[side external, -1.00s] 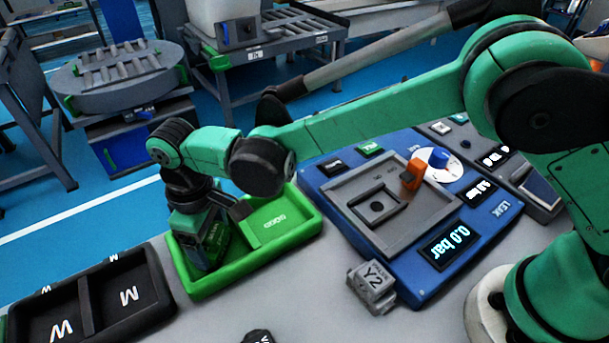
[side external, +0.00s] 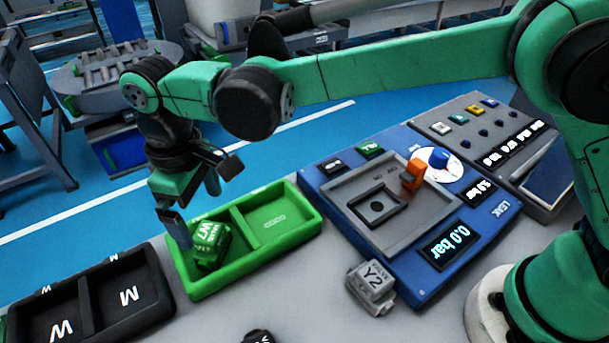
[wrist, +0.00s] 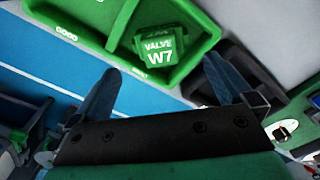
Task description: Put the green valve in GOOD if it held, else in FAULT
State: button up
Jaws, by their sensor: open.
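The green valve (side external: 210,242), marked VALVE W7, lies tilted in the left compartment of the green tray (side external: 315,232) in the side view. In the wrist view the valve (wrist: 158,48) sits in the right compartment, next to the divider. The other compartment bears the word GOOD; the rim label beside the valve's compartment is too blurred to read surely. My gripper (side external: 195,208) is open and empty, above and just beside the valve. In the wrist view its fingers (wrist: 160,80) are spread, apart from the valve.
A blue test station (side external: 415,290) with an empty grey nest, orange clamp and blue knob stands right of the tray; its display reads 0.0 bar. A grey valve Y2 (side external: 370,287) stands in front of it. A black two-compartment tray (side external: 85,300) is at the left.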

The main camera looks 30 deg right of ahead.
aim_at(208, 231)
jog(key=w+d+r+m+t, duration=0.1)
jog(key=d+r+m, duration=0.1)
jog(key=d+r, duration=0.65)
jog(key=s+d+f+m+t, duration=0.1)
jog(key=s+d+m+t, duration=0.2)
jog(key=d, duration=0.6)
jog(key=s+d+f+m+t, duration=0.2)
jog(key=s+d+m+t, duration=0.1)
jog(key=d, duration=0.7)
jog(key=shift+s+f+m, duration=0.2)
jog(key=shift+s+m, duration=0.3)
jog(key=shift+s, duration=0.75)
